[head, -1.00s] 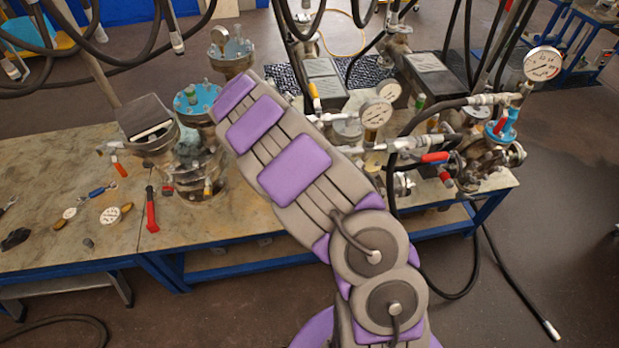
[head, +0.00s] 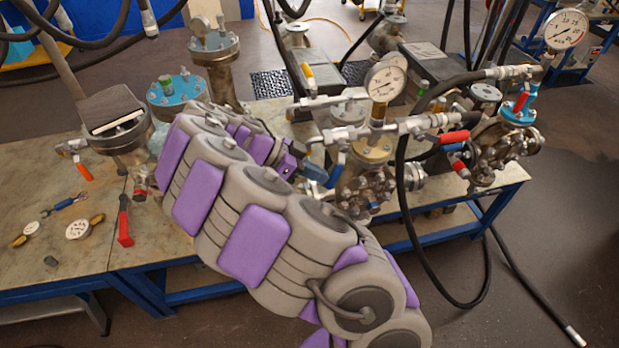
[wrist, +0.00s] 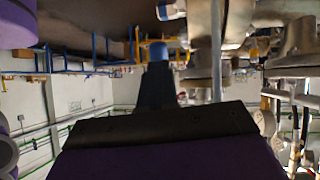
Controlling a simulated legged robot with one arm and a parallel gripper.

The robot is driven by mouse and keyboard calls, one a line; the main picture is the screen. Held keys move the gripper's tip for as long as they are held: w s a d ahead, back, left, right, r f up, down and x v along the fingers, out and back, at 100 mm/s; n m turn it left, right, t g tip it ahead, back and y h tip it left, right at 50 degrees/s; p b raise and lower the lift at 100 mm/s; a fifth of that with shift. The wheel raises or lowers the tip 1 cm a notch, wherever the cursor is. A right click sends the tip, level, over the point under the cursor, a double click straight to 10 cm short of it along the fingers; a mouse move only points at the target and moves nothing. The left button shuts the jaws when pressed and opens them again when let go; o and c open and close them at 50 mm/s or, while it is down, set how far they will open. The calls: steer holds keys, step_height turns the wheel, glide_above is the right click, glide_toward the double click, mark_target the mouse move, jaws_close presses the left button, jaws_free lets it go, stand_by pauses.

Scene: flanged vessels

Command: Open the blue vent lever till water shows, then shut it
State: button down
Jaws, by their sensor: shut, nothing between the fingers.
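A blue lever (head: 337,169) hangs on the left side of the middle flanged vessel (head: 366,180), below its pressure gauge. My gripper (head: 315,172) is shut and empty, pointing right, with its tip close to this lever; I cannot tell whether they touch. In the wrist view, my dark fingers (wrist: 157,86) are together, and a blue end (wrist: 158,50) shows just beyond their tip. I see no water coming out at the vessel. The lever's pivot and outlet are too small to make out.
A red-handled valve (head: 453,137) and a pressure gauge (head: 385,82) are close to the right of and above my gripper. A blue-flanged vessel (head: 178,91) stands behind my arm. A black hose (head: 402,210) hangs over the bench front. Loose tools lie at left.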

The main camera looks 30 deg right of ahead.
steer(key=shift+d+f+g+h+b, duration=0.3)
steer(key=shift+f+h+b, duration=0.15)
steer(key=shift+b, duration=0.3)
steer(key=shift+b, duration=0.3)
